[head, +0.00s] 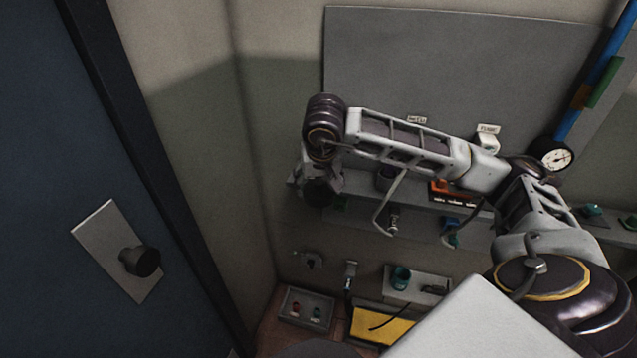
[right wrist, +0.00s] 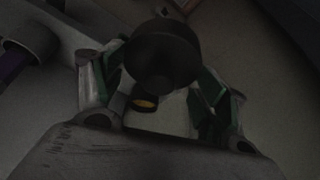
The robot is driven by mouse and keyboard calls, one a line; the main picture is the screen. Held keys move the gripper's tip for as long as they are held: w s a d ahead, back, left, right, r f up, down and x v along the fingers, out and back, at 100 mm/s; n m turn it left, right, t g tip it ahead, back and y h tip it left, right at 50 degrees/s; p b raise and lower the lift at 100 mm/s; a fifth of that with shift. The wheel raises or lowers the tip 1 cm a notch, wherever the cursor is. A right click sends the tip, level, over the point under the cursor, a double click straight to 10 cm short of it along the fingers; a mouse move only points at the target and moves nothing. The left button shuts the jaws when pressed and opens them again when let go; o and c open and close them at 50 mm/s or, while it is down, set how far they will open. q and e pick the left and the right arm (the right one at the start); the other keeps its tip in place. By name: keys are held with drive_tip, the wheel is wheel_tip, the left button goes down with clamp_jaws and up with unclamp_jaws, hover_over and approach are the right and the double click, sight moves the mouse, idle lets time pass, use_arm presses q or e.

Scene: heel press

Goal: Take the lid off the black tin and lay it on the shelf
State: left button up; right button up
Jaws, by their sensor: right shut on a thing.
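My right gripper (head: 322,192) points down at the left end of the grey shelf (head: 432,207), below my wrist. In the right wrist view its green-padded fingers are closed on both sides of a dark round thing (right wrist: 162,52), which looks like the black lid. Whether the black tin is still under it is hidden, and I cannot tell whether the lid touches anything below. A small dark piece with a yellow face (right wrist: 145,103) shows between the fingers. My left gripper is not in view.
Below are a small grey tray (head: 306,307), a yellow panel (head: 382,326) and a teal cup (head: 401,277). A wall is close on the left.

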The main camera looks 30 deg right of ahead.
drive_tip(key=shift+r, duration=0.2)
drive_tip(key=shift+r+p, duration=0.6)
drive_tip(key=shift+r, duration=0.3)
drive_tip(key=shift+r, duration=0.2)
idle(0.4)
